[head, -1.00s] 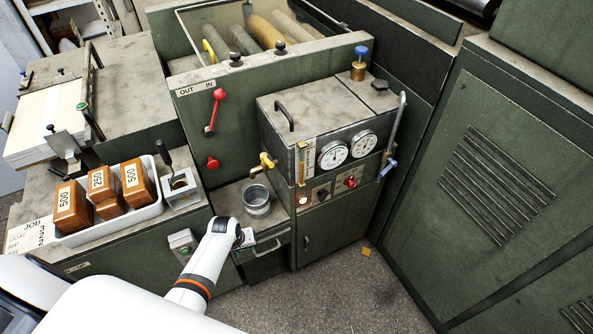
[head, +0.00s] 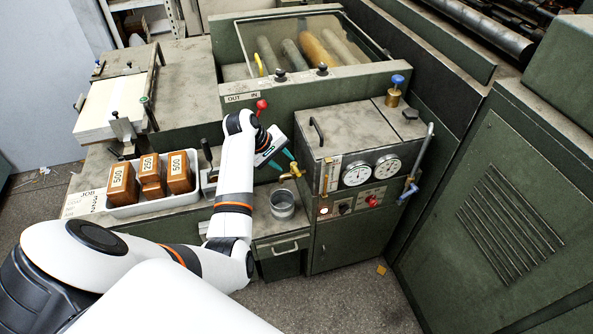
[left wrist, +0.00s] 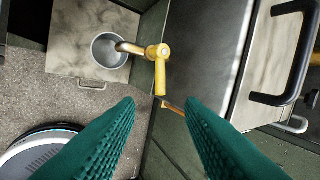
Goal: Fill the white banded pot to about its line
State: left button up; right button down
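A grey metal pot (head: 282,205) stands upright on a small shelf under the brass tap (head: 292,173). No white band can be made out on it. In the left wrist view the pot (left wrist: 108,50) looks empty, with the yellow spout (left wrist: 132,48) over its mouth. My left gripper (head: 285,160) is just above and left of the tap. In the left wrist view its green fingers (left wrist: 159,104) are apart with nothing between them, and the tap's yellow handle (left wrist: 160,82) lies just beyond the tips. My right gripper is not in view.
The grey box with two gauges (head: 370,171) stands right of the tap, its black handle (left wrist: 287,60) close by in the left wrist view. A white tray (head: 150,208) with brown weights sits left. A red-knobbed lever (head: 262,105) rises behind my gripper.

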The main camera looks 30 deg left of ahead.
aim_at(297, 172)
pick_arm(q)
jog(key=x, duration=0.8)
jog(key=shift+w+d+f, duration=0.1)
jog(key=shift+f, duration=0.15)
grip_shut()
